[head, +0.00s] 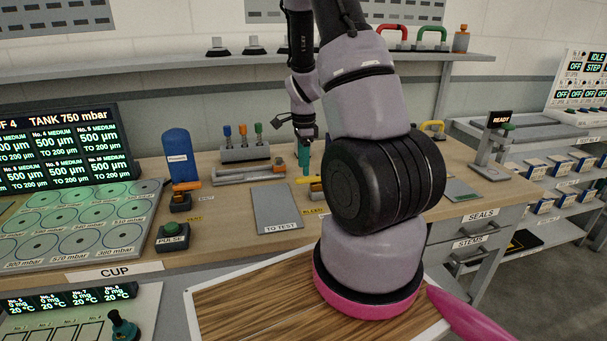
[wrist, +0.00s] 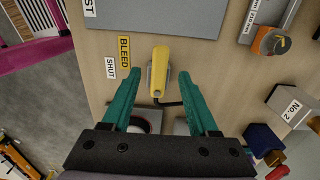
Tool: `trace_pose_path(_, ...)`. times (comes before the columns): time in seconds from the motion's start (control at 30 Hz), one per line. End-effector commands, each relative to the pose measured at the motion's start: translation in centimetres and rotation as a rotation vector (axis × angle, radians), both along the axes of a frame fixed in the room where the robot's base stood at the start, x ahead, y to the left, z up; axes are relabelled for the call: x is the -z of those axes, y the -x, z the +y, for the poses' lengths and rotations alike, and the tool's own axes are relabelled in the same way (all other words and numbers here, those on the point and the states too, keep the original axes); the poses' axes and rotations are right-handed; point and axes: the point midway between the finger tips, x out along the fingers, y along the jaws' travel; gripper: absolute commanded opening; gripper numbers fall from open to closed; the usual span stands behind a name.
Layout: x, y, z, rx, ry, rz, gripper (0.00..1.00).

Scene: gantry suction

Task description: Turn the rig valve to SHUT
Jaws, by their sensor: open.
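The rig valve has a yellow lever (wrist: 160,68) that lies lengthwise up and down in the wrist view. To its left are a yellow BLEED label (wrist: 124,52) and a white SHUT label (wrist: 110,68). The lever points squarely at neither label. My gripper (wrist: 159,72) is open, with its teal fingers on either side of the lever and gaps showing; I cannot tell how high they are above it. In the head view, my gripper (head: 304,158) is over the bench, and a bit of the yellow lever (head: 316,187) shows, partly hidden by my arm.
A grey TO TEST plate (head: 277,208) lies left of the valve. A grey tool with an orange end (head: 235,175) and a holder with several coloured-handled tools (head: 245,150) stand behind. A blue canister (head: 180,155) stands further left. A No. 2 block (wrist: 287,104) is at right in the wrist view.

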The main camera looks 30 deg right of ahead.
Motion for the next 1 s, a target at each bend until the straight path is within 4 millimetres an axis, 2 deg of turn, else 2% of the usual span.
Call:
trace_pose_path(0.03,1.0,0.1,0.0,0.002,-0.002,0.004,0.60)
trace_pose_path(0.2,3.0,0.0,0.0,0.000,-0.001,0.001,0.60)
trace_pose_path(0.6,3.7,0.0,0.0,-0.001,-0.001,-0.001,0.60)
trace_pose_path(0.67,3.7,0.0,0.0,-0.001,-0.001,-0.001,0.37)
trace_pose_path(0.7,3.7,0.0,0.0,-0.001,-0.001,-0.001,0.22)
trace_pose_path(0.77,3.7,0.0,0.0,-0.001,-0.001,-0.001,0.00)
trace_pose_path(1.0,3.7,0.0,0.0,0.000,-0.001,-0.001,0.00)
